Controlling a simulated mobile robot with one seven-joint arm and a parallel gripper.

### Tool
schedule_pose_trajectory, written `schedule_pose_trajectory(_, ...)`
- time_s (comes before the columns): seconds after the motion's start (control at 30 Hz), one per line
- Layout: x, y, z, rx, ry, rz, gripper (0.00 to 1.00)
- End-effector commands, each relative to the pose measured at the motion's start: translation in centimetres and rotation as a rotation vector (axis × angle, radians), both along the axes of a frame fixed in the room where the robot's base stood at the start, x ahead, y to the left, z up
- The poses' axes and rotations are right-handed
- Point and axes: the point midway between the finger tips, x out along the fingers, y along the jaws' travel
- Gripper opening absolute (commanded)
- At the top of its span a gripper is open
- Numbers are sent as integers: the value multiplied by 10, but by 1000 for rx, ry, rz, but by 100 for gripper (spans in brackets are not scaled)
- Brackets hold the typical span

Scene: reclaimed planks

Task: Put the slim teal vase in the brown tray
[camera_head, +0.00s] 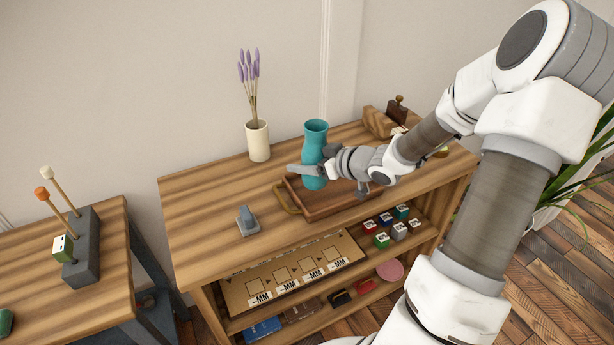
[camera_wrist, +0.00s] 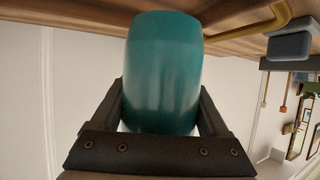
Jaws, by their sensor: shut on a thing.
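The slim teal vase (camera_head: 316,138) is upright in the head view, at the back left part of the brown tray (camera_head: 333,207). I cannot tell whether its base touches the tray floor. My gripper (camera_head: 314,170) is shut around the lower body of the vase. In the wrist view the vase (camera_wrist: 163,75) fills the space between the two dark fingers of my gripper (camera_wrist: 165,110). The tray's right part is hidden behind my arm. Its brass handle (camera_head: 287,198) shows at the left.
A cream pot with lavender (camera_head: 258,141) stands behind, to the left. A small grey object (camera_head: 246,220) sits left of the tray. A wooden block (camera_head: 377,122) and a stamp are at the back right. The shelf below holds small coloured blocks (camera_head: 382,240).

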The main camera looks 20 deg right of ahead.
Motion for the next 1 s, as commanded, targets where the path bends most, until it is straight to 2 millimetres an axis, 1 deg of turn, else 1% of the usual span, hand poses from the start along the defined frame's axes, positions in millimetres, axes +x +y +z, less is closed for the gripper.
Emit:
schedule_pose_trajectory(0.1, 0, 0, -20, 2, 0, 0, 3)
schedule_pose_trajectory(0.23, 0, 0, -36, 2, 1, -1, 3)
schedule_pose_trajectory(0.5, 0, 0, -35, 0, 0, 0, 3)
schedule_pose_trajectory(0.63, 0, 0, -39, 1, -1, 0, 3)
schedule_pose_trajectory(0.67, -1, 0, -39, 1, 0, 0, 82)
schedule_pose_trajectory(0.7, -1, 0, -39, 1, 0, 0, 89)
schedule_pose_trajectory(0.77, -1, 0, -39, 1, 0, 0, 100)
schedule_pose_trajectory(1.0, -1, -1, -38, 0, 1, 0, 100)
